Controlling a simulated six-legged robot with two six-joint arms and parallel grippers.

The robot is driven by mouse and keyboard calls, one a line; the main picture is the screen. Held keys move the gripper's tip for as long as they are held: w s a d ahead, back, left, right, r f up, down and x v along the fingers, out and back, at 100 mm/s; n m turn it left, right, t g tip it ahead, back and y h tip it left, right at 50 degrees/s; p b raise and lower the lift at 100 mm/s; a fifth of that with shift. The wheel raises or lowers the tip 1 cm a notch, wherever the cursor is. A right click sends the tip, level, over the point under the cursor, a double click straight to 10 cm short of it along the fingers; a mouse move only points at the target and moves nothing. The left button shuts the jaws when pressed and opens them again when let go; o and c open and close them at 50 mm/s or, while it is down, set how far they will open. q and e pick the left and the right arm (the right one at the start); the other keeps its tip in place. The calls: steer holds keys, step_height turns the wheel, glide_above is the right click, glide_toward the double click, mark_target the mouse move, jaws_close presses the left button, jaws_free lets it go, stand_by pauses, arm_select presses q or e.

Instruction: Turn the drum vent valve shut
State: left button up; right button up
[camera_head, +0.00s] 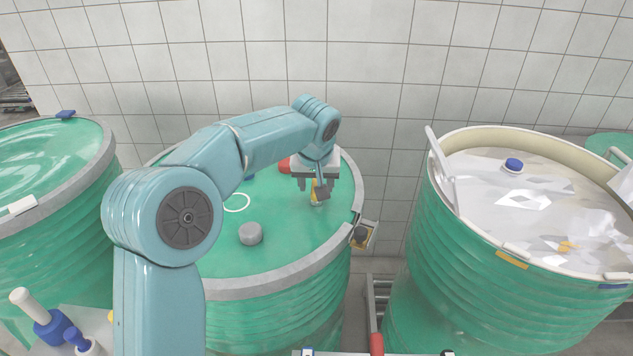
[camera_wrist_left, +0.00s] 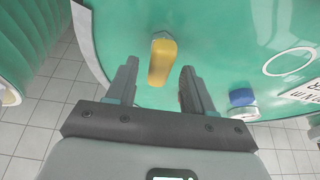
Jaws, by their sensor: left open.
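The drum vent valve shows as a yellow handle (camera_head: 316,196) on the green lid of the middle drum (camera_head: 285,285). In the left wrist view the yellow handle (camera_wrist_left: 161,62) lies lengthwise between my fingers, with a gap on each side. My left gripper (camera_head: 313,189) is over the far right part of the lid; it also shows in the left wrist view (camera_wrist_left: 160,72). It is open, its fingers on either side of the handle and not closed on it. The valve body under the handle is mostly hidden. My right gripper is not in view.
A grey cap (camera_head: 250,233) sits on the lid. A blue and white fitting (camera_wrist_left: 243,103) is beside my gripper. An open drum with a crumpled liner (camera_head: 490,200) stands right, another drum (camera_head: 50,220) left. A tiled wall (camera_head: 380,60) is close behind.

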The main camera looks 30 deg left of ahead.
arm_select(q)
steer(key=shift+w+f, duration=0.1)
steer(key=shift+f, duration=0.1)
steer(key=shift+s+d+r, duration=0.1)
steer(key=shift+s+r, duration=0.05)
steer(key=shift+s, duration=0.05)
steer(key=shift+w, duration=0.15)
steer(key=c, duration=0.5)
jaws_close()
